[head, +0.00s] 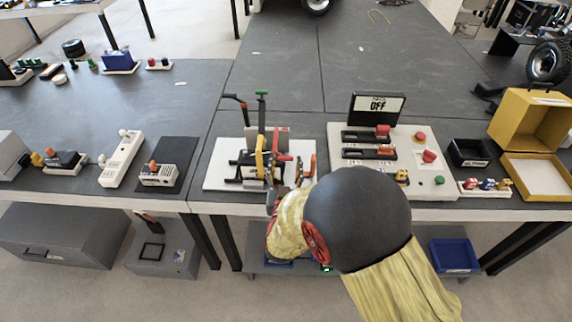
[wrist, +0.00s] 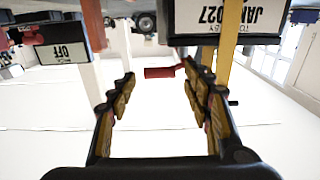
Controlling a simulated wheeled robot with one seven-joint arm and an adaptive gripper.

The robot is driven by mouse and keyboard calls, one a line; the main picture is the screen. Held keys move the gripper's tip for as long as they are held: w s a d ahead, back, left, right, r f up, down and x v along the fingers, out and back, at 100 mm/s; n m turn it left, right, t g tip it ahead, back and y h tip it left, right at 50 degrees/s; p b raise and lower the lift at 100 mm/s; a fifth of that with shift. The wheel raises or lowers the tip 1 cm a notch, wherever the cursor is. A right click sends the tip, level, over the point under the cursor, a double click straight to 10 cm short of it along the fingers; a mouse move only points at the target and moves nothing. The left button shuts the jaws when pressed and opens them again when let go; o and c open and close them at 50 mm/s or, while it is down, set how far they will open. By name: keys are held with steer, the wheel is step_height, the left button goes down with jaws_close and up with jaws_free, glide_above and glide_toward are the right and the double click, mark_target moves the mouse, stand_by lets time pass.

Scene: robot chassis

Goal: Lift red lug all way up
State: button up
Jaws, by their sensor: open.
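The white board (head: 222,176) on the front table carries a small mechanism with a green-topped post, a yellow upright and black parts. A red lug (head: 284,158) sticks out on its right side. In the wrist view the red lug (wrist: 161,72) is a short horizontal bar, seen between my fingertips. My gripper (head: 278,192) is at the front of the board, its fingers partly hidden by my own arm. In the wrist view my gripper (wrist: 157,80) is open, with one finger on each side and clear space between them. I cannot tell whether a fingertip touches the lug.
A control panel (head: 345,168) with red and green buttons and an OFF display (head: 378,107) stands to the right. Further right are a black bin (head: 468,153) and a yellow box (head: 530,118). A white power strip (head: 121,160) lies left. The table behind is mostly clear.

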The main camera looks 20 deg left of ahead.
steer(key=shift+w, duration=0.25)
steer(key=shift+r, duration=0.1)
steer(key=shift+c, duration=0.7)
steer(key=c, duration=1.1)
jaws_close()
